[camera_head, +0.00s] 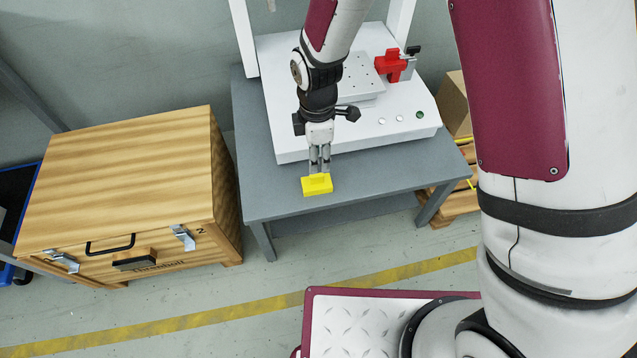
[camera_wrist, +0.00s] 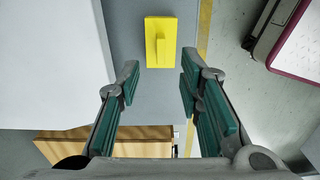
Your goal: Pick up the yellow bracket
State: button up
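The yellow bracket (camera_head: 317,185) lies on the grey table, close to its front edge, in front of the white machine base. In the wrist view the yellow bracket (camera_wrist: 161,43) is a flat plate with a raised rib along its middle, lying beyond the fingertips. My gripper (camera_head: 319,168) points down just above or behind the bracket in the head view. In the wrist view my gripper (camera_wrist: 159,72) has its fingers spread wide with nothing between them. The bracket is in line with the gap between the fingers. I cannot tell the exact height above it.
The white machine (camera_head: 285,125) stands on the grey table (camera_head: 260,200) and carries a red part (camera_head: 391,65) at its back right. A wooden crate (camera_head: 120,180) stands left of the table. A cardboard box (camera_head: 454,103) is at the right. The table front is otherwise clear.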

aim_at(317, 175)
notch_tip(317, 175, down, 8)
jog(key=b, duration=0.3)
jog(key=shift+a+f+b, duration=0.1)
jog(key=shift+f+b, duration=0.15)
jog(key=shift+b, duration=0.1)
grip_shut()
